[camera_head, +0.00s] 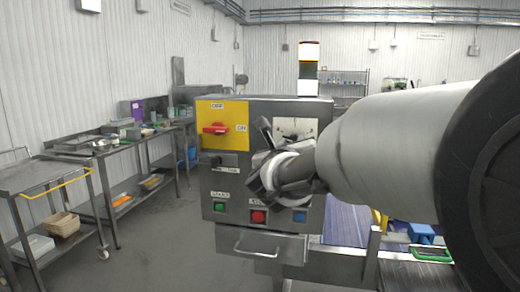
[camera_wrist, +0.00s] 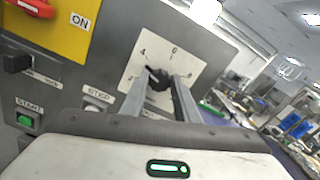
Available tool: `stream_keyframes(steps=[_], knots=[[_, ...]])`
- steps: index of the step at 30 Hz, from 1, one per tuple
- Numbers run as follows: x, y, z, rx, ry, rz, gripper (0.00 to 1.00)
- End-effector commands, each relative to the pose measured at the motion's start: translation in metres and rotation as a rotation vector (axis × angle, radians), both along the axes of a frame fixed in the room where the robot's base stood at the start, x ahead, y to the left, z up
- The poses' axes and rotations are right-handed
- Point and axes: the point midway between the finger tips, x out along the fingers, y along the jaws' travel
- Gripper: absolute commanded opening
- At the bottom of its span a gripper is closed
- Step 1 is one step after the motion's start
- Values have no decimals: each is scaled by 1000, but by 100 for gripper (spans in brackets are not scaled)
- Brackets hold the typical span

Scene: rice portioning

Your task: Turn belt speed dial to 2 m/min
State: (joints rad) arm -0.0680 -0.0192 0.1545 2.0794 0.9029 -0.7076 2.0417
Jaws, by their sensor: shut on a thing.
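The belt speed dial (camera_wrist: 157,78) is a black knob on a white scale plate (camera_wrist: 166,52) with marks around it, on the front of a grey control box (camera_head: 300,106). The wrist view looks tilted. In the head view my gripper (camera_head: 270,160) and arm cover most of the dial, and part of the plate (camera_head: 296,128) shows above them.
A red rotary switch (camera_head: 215,129) on a yellow panel and a black selector (camera_head: 216,160) sit left of my gripper. A blue conveyor belt (camera_head: 345,222) runs behind; steel tables (camera_head: 112,150) stand at left.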

Motion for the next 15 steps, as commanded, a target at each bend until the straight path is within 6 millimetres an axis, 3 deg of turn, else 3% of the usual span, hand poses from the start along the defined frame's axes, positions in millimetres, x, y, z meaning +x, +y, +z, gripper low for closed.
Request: stream_keyframes(steps=[15], knots=[[0,1,1,-455,145,0,6]])
